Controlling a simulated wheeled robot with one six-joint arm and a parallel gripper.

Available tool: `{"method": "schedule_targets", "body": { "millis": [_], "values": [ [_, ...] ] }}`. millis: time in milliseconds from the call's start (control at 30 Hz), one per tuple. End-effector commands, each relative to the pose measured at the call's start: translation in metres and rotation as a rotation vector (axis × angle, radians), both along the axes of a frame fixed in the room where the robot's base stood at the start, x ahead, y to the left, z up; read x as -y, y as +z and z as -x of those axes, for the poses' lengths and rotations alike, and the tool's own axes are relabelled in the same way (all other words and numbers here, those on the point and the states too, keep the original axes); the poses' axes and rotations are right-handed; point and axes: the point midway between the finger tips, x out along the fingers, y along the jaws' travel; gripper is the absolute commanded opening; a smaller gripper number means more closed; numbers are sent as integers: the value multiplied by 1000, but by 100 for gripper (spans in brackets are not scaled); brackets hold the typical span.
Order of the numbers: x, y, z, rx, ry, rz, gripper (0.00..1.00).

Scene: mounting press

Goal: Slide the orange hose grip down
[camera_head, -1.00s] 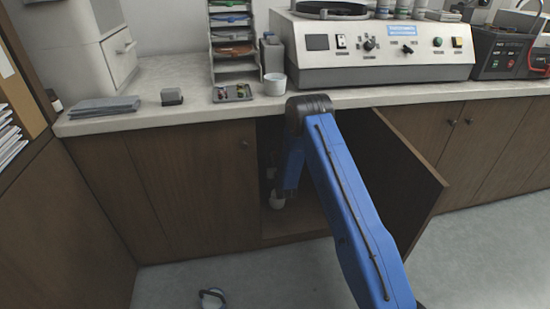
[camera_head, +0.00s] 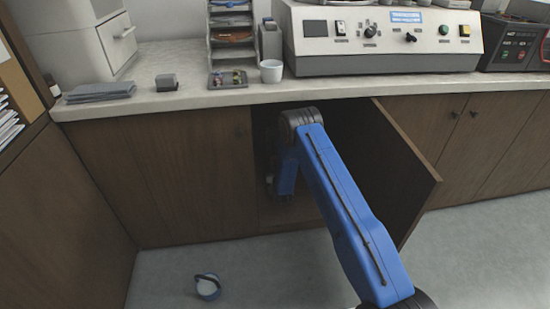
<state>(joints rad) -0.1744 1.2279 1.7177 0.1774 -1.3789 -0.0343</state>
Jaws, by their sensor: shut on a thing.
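The orange hose grip does not show in the head view. My blue arm (camera_head: 343,205) reaches into the open cabinet (camera_head: 300,212) under the counter, and its far link (camera_head: 287,172) points down inside. My gripper cannot be made out; the arm and the dark inside of the cabinet hide it. A small pale shape shows beside the far link, too small and dim to name.
The open cabinet door (camera_head: 405,175) stands close to the right of my arm. The counter (camera_head: 180,100) runs above it, with a white cup (camera_head: 271,71) and the mounting press (camera_head: 385,40). A small round blue-and-white object (camera_head: 207,287) lies on the floor.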

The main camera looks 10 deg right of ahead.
Motion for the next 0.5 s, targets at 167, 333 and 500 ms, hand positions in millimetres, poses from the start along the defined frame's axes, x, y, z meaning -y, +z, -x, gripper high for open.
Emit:
{"method": "schedule_targets", "body": {
  "millis": [167,333,500],
  "values": [
    [0,-3,0,-2,0,0,0],
    [0,-4,0,-4,0,0,0],
    [0,-4,0,-3,0,0,38]
  ]
}}
